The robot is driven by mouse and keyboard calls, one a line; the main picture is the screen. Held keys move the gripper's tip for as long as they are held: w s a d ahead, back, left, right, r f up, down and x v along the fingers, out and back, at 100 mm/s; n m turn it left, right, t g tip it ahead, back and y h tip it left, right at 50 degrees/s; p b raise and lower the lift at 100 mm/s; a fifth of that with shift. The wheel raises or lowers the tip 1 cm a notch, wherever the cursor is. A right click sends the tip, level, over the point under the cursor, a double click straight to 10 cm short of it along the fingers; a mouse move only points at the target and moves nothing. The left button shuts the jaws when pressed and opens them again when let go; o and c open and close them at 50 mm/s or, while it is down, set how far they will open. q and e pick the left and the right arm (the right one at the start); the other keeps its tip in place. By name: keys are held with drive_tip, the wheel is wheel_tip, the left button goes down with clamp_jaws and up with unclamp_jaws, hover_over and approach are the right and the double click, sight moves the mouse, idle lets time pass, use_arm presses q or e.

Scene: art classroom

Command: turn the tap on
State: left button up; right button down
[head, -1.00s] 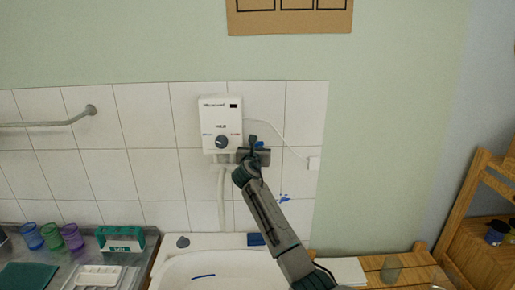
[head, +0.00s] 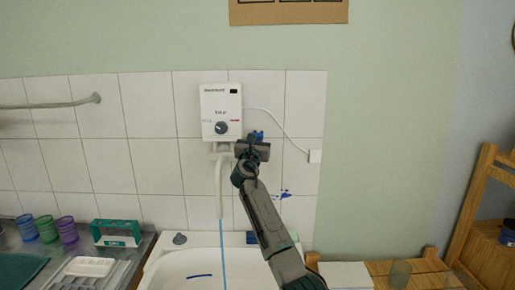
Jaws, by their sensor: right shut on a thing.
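The tap is under a white wall-mounted water heater (head: 221,104) with a dark round knob. A blue tap handle (head: 258,135) shows just beside my right gripper (head: 253,142). My right gripper is at the tap, shut on the handle, and covers much of it. A pale spout pipe (head: 219,190) hangs down from the heater. A thin blue stream of water (head: 223,245) runs from its end into the white sink (head: 175,266). My left gripper is not in view.
Several coloured cups (head: 47,228), a green-and-white box (head: 116,233) and a white tray (head: 90,267) stand on the counter at left. A grey rail (head: 50,104) is on the tiled wall. A wooden shelf (head: 470,210) stands at right.

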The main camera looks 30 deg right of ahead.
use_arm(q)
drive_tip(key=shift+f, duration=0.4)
use_arm(e)
drive_tip(key=shift+f, duration=0.15)
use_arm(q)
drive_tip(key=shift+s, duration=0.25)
use_arm(e)
drive_tip(key=c, duration=1.5)
unclamp_jaws()
drive_tip(key=shift+s, duration=0.1)
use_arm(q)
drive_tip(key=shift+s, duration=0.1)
use_arm(e)
drive_tip(key=shift+a, duration=0.1)
